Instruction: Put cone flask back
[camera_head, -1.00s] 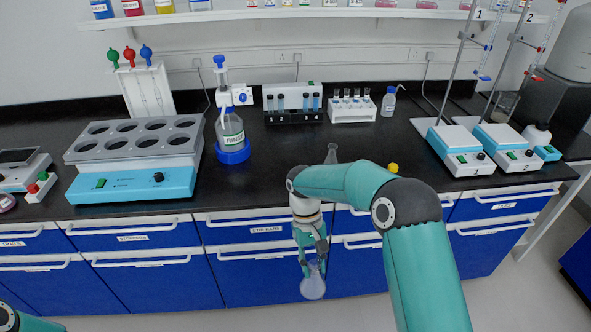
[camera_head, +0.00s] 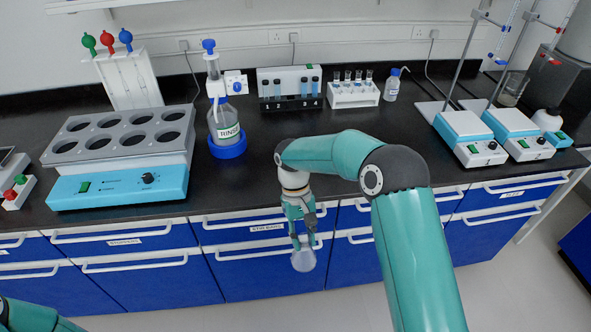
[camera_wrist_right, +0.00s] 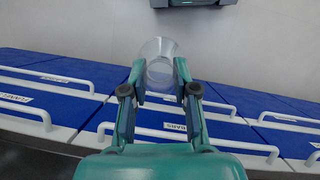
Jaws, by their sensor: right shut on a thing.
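The clear cone flask (camera_head: 303,260) hangs in front of the blue drawers, below the bench top level. My right gripper (camera_head: 303,242) is shut on it from above. In the right wrist view, the flask (camera_wrist_right: 160,65) sits between the two fingertips of my right gripper (camera_wrist_right: 160,76), and its wide end points away from the palm. The flask looks empty. My left arm shows only as a piece at the lower left corner of the head view, and its gripper is out of the picture.
Blue drawers (camera_head: 150,285) line the front. My right arm hides part of the bench.

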